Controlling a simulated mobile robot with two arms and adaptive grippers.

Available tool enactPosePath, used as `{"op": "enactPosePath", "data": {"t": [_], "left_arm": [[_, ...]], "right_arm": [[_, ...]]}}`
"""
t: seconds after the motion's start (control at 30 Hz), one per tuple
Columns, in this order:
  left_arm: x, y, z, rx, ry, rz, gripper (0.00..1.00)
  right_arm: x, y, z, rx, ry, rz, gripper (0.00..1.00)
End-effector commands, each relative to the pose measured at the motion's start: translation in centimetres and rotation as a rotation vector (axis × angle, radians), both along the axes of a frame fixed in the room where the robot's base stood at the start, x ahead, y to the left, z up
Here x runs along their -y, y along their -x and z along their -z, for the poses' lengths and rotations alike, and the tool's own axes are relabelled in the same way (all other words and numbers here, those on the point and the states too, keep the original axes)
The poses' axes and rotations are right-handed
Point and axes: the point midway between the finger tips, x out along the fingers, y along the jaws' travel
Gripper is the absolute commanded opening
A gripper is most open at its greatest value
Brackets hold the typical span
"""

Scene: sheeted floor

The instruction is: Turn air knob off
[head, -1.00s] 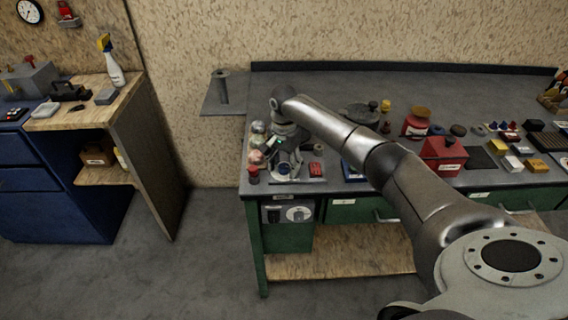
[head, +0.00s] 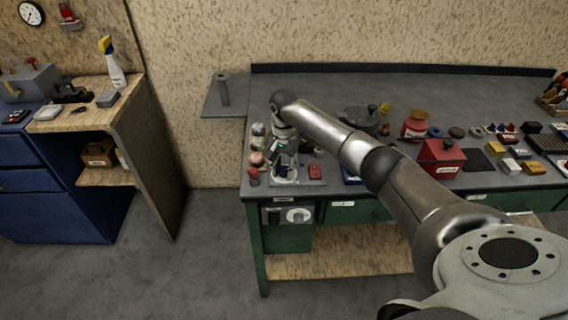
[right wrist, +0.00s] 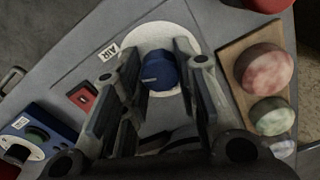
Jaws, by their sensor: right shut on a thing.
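The air knob (right wrist: 158,72) is dark blue and sits on a round white plate (right wrist: 158,32) on the bench-top panel. A label reading AIR (right wrist: 108,51) lies beside the plate in the right wrist view. My right gripper (head: 285,172) points down at the bench's left end, with its fingers (right wrist: 160,75) on both sides of the knob, shut on it. The fingers largely hide the knob in the head view. My left gripper is not in view.
A board with round, pale red and green knobs (right wrist: 265,70) stands close on the other side. A red box (head: 442,157) and small items fill the bench's right.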

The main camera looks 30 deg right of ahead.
Motion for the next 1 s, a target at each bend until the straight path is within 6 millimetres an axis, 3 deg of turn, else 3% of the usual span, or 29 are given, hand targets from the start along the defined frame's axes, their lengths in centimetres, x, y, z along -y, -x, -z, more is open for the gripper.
{"op": "enactPosePath", "data": {"t": [0.1, 0.4, 1.0], "left_arm": [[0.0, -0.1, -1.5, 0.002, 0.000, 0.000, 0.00], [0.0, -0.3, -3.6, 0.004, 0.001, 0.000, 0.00], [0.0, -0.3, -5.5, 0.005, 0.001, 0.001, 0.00]], "right_arm": [[-0.1, 0.1, -0.4, -0.003, -0.003, -0.097, 0.04], [0.0, 0.1, -0.3, -0.003, -0.002, -0.381, 0.04], [0.0, 0.0, -0.1, 0.000, -0.002, -0.951, 0.04]]}}
